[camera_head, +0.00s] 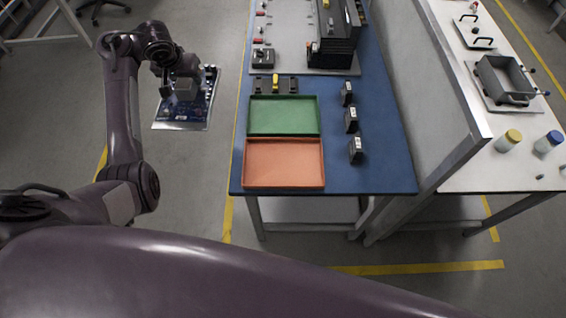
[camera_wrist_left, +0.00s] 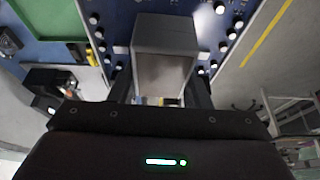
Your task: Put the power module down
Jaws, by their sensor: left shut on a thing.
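My left gripper (camera_head: 182,86) is shut on a grey box-shaped block, which I take to be the power module (camera_head: 184,90). In the left wrist view the power module (camera_wrist_left: 163,60) sits between the fingers (camera_wrist_left: 160,95). A blue circuit board (camera_head: 190,112) with a pale edge lies beyond it, left of the blue table in the head view. The board also shows behind the module in the left wrist view (camera_wrist_left: 120,12), with several white round parts. I cannot tell whether module and board touch, or what supports the board. My right gripper is not in view.
The blue table (camera_head: 385,165) carries a green tray (camera_head: 283,115), an orange tray (camera_head: 284,163) and several black devices, including one at the front right (camera_head: 356,150). A black rack (camera_head: 335,40) stands farther back. A partition (camera_head: 440,90) separates a white table (camera_head: 515,165).

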